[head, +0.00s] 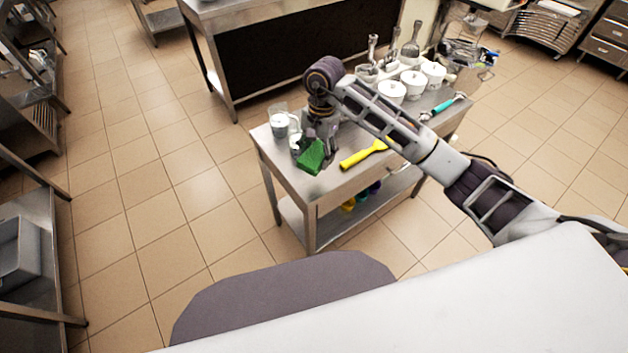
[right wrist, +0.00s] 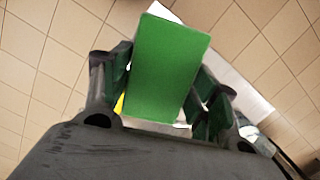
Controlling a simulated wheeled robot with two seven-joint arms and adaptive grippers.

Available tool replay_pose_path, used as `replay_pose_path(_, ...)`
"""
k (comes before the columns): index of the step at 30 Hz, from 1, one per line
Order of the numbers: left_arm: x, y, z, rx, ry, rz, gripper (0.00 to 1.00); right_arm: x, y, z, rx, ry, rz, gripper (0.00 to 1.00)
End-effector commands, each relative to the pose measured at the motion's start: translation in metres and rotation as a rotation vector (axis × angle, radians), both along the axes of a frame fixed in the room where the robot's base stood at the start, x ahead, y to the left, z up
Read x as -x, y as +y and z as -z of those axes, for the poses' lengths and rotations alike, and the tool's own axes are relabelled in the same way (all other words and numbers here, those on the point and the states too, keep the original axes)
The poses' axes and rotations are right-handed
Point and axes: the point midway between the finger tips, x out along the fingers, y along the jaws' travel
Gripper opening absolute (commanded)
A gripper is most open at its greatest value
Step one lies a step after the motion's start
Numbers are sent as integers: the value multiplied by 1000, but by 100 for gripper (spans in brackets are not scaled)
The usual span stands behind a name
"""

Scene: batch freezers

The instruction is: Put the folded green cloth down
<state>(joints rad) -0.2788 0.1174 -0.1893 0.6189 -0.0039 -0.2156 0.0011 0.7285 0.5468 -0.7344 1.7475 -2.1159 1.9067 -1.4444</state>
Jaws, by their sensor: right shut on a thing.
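The folded green cloth (head: 311,157) shows in the head view at the front left corner of a steel table. My right gripper (head: 318,138) is shut on it, with the arm reaching in from the right. In the right wrist view the cloth (right wrist: 168,66) is a flat green block between the two fingers of the gripper (right wrist: 165,90). Whether the cloth touches the table or hangs above it is hard to tell. My left gripper is not in view.
The steel table (head: 290,177) holds a yellow-handled tool (head: 362,154), white lidded tubs (head: 391,91), a clear jug (head: 279,124) and a teal-handled tool (head: 448,103). A little bare top shows around the yellow tool. Open tiled floor (head: 180,200) lies to the left.

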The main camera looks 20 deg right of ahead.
Motion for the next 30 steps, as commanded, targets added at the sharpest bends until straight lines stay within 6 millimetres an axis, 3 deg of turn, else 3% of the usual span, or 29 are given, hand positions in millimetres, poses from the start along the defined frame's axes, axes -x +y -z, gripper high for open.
replay_pose_path(15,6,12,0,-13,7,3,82,3,-4,0,1,0,313,33)
replay_pose_path(30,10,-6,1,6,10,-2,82,3,-4,1,0,1,340,33)
